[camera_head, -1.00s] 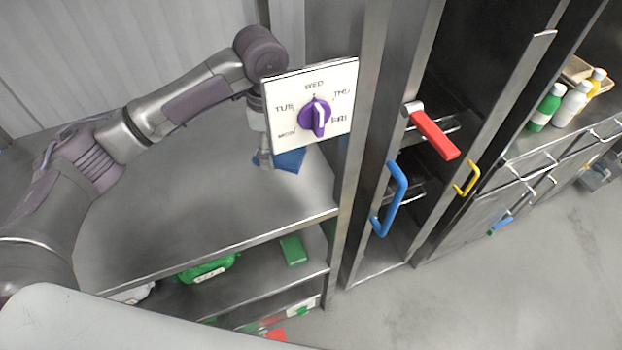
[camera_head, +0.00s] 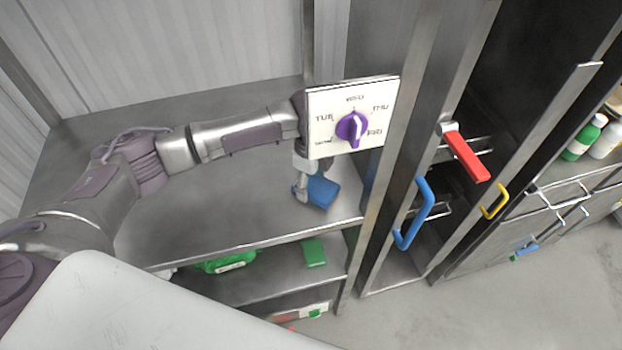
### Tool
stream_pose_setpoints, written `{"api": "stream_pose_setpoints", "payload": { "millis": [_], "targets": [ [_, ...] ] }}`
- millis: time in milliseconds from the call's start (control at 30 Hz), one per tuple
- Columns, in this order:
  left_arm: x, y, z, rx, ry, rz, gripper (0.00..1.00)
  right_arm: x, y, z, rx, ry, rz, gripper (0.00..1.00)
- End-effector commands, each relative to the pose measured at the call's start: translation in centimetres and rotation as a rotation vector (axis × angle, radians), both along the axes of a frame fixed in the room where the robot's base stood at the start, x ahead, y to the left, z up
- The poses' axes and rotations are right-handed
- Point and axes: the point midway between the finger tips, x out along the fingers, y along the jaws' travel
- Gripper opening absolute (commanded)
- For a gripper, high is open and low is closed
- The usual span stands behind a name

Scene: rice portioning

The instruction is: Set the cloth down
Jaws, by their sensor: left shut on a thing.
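A blue cloth (camera_head: 321,192) is at the top surface of the steel shelf unit (camera_head: 230,222), below the weekday dial panel. My left gripper (camera_head: 301,192) is at the cloth's left edge, shut on it. The cloth looks low over the shelf; I cannot tell whether it rests on it. The panel hides part of my left wrist. My right gripper is out of view.
A white panel with a purple dial (camera_head: 352,127) stands close in front of my left wrist. A steel post (camera_head: 392,150) is to its right. Green items (camera_head: 314,252) lie on the lower shelf. The cabinet has a blue handle (camera_head: 423,212) and a red handle (camera_head: 465,156). The top shelf is mostly bare.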

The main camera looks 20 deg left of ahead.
Motion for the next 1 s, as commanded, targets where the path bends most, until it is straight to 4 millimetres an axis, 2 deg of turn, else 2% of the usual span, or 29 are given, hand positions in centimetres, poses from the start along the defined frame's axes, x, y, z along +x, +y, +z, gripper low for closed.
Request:
{"api": "stream_pose_setpoints", "payload": {
  "millis": [167,200,333,767,867,1000],
  "targets": [
    [0.0,0.0,-0.2,0.0,0.001,0.001,0.39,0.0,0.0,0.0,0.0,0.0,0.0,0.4],
    [0.0,0.0,-0.3,0.0,0.001,0.001,0.73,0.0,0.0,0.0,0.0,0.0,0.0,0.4],
    [0.0,0.0,-0.3,0.0,0.0,0.001,0.95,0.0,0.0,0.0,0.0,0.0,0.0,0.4],
    [0.1,0.0,0.2,0.0,-0.002,0.001,0.97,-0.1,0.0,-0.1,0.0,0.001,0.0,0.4],
    [0.1,0.0,1.4,-0.002,-0.004,0.001,0.97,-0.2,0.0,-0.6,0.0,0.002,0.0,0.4],
    [0.2,0.0,4.2,-0.002,-0.006,0.0,0.97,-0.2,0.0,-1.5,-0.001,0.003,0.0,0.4]
  ]
}}
